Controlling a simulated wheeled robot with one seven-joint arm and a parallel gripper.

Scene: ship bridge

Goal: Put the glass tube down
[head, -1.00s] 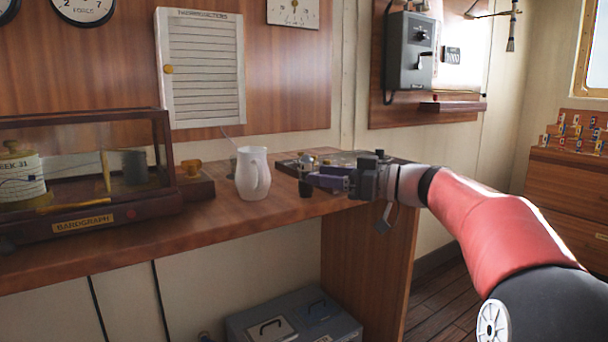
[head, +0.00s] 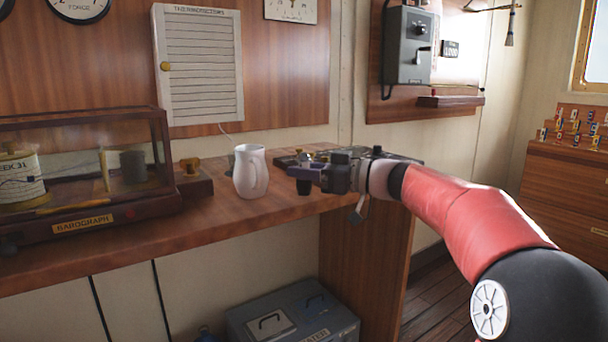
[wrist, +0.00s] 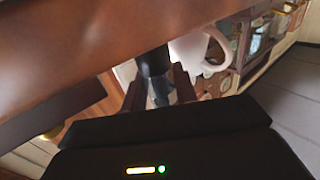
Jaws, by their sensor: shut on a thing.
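My gripper (head: 305,174) is in the head view near the front edge of the wooden counter, pointing left. It is shut on a small dark cylindrical piece (head: 303,187), which sticks out below the fingers. In the wrist view the dark cylinder (wrist: 152,62) shows between the fingers, with a bluish grey part lower down; I take this to be the glass tube. Its clear part cannot be made out. I cannot tell whether its lower end touches the counter (head: 215,212).
A white jug (head: 250,172) stands on the counter just left of my gripper. A barograph case (head: 85,175) is further left. A dark flat tray-like board (head: 286,161) lies behind the gripper. Free counter lies in front of the jug.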

